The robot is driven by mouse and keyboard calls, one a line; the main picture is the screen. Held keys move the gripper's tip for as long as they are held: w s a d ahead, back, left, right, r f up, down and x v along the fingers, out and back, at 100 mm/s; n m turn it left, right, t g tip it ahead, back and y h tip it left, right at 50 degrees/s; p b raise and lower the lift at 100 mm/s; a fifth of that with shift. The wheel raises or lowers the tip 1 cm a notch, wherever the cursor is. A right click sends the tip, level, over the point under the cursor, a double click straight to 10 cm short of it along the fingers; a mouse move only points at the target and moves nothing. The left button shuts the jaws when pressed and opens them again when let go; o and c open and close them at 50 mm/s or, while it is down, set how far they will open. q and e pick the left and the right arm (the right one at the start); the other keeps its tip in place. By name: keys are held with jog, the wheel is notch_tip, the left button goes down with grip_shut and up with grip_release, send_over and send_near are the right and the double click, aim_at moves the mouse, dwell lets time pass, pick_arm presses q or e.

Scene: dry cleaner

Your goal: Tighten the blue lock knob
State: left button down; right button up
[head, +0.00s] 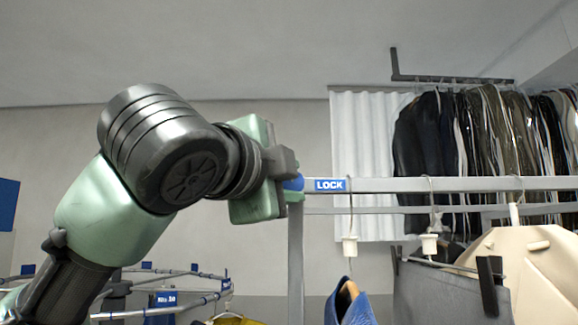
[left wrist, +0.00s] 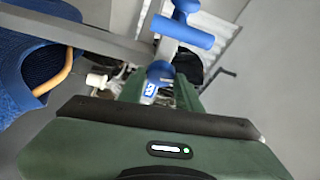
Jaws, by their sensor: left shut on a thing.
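The blue lock knob (head: 295,184) shows as a small blue patch at the left end of the upper grey rail, beside a blue LOCK label (head: 330,185). My left gripper (head: 292,190) comes in from the left and is shut on the knob, hiding most of it. In the left wrist view, blue knob material (left wrist: 160,70) shows between the green fingers (left wrist: 158,92). Another blue part, T-shaped (left wrist: 182,38), is beyond it. I cannot tell the knob's turn angle. My right gripper is not in view.
The grey rail (head: 450,184) runs right, with hangers, a blue garment (head: 349,306), grey trousers (head: 440,295) and a cream garment (head: 535,270) below. A round rack (head: 190,274) stands at lower left. Bagged clothes (head: 470,150) hang behind. Space above the arm is clear.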

pick_arm(q)
jog(key=shift+a+r+m+g+p, duration=0.1)
jog(key=shift+r+m+g+p, duration=0.1)
jog(key=shift+m+g+p, duration=0.4)
jog(key=shift+m, duration=0.3)
jog(key=c, duration=1)
grip_release()
jog(key=shift+w+f, duration=0.15)
jog(key=shift+w, duration=0.1)
